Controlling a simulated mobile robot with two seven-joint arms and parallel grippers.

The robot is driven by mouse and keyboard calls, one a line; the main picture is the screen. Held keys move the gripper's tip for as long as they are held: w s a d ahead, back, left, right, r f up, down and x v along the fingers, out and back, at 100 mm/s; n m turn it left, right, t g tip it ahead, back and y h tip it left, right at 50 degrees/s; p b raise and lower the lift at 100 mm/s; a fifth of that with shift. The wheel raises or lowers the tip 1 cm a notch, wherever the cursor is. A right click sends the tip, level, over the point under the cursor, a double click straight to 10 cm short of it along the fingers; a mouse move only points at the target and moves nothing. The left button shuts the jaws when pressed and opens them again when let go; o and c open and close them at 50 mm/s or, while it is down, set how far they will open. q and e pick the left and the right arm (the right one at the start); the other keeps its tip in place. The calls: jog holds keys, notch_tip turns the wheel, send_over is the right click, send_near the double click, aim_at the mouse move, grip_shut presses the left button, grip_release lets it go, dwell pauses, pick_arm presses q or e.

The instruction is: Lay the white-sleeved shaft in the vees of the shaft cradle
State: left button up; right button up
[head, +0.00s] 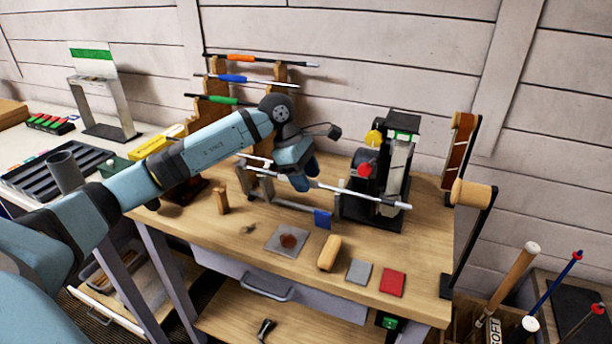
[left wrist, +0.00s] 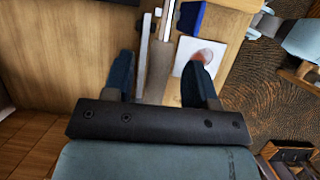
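The white-sleeved shaft (head: 375,197) lies slanting across the bench, its pale right end reaching in front of the black machine. The shaft cradle (head: 290,204) is a grey frame below it, with a blue block (head: 322,219) at its front right. The shaft looks to run along the top of the cradle, but I cannot tell whether it sits in the vees. My left gripper (head: 307,186) is over the middle of the shaft, pointing down. In the left wrist view its fingers (left wrist: 160,88) are wide apart, with narrow bars between them. My right gripper is not in view.
A black machine (head: 400,150) with yellow and red knobs stands right of the cradle. A rack (head: 277,78) at the back holds shafts with orange, blue and green sleeves. A metal plate (head: 281,243), a wooden block (head: 329,252) and grey and red pads (head: 392,283) lie in front.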

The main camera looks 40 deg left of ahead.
pick_arm(q)
jog(key=v, duration=0.2)
jog(key=shift+a+r, duration=0.2)
jog(key=shift+r, duration=0.1)
jog(key=v, duration=1.1)
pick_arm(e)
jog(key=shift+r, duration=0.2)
pick_arm(q)
jog(key=shift+d+r, duration=0.15)
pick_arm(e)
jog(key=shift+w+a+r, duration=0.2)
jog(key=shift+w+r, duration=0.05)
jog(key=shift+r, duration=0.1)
